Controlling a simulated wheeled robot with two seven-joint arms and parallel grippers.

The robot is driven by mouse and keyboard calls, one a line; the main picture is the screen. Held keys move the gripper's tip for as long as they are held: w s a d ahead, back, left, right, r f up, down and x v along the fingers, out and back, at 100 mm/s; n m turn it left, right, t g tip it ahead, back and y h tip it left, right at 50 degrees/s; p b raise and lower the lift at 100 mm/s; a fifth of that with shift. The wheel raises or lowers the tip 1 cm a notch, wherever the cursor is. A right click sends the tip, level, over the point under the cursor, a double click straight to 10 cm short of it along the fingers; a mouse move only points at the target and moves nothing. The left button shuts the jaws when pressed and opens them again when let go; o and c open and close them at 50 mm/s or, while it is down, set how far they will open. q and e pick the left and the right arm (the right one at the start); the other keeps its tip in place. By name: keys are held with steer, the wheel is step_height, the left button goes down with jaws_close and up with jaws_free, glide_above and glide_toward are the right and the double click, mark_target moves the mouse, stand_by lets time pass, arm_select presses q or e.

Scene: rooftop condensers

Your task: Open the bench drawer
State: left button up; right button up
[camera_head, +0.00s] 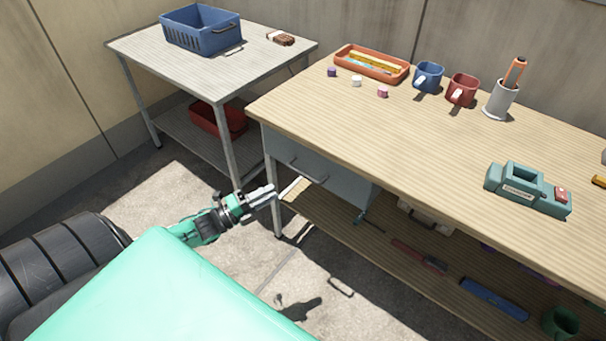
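The wooden-topped bench (430,150) fills the right side of the head view. Its grey-blue drawer (345,186) sits under the left part of the top and looks closed. My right gripper is out of view.
An orange tray (372,64), blue mug (428,77), red mug (461,90), grey holder (501,100) and teal device (527,190) stand on the bench. A side table (140,48) bears a blue basket (200,30). Tools lie on the lower shelf.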

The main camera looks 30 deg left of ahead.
mark_target(303, 174)
arm_select(q)
steer(key=x, duration=1.1)
steer(key=shift+w+d, duration=0.2)
steer(key=shift+w, duration=0.2)
jaws_close()
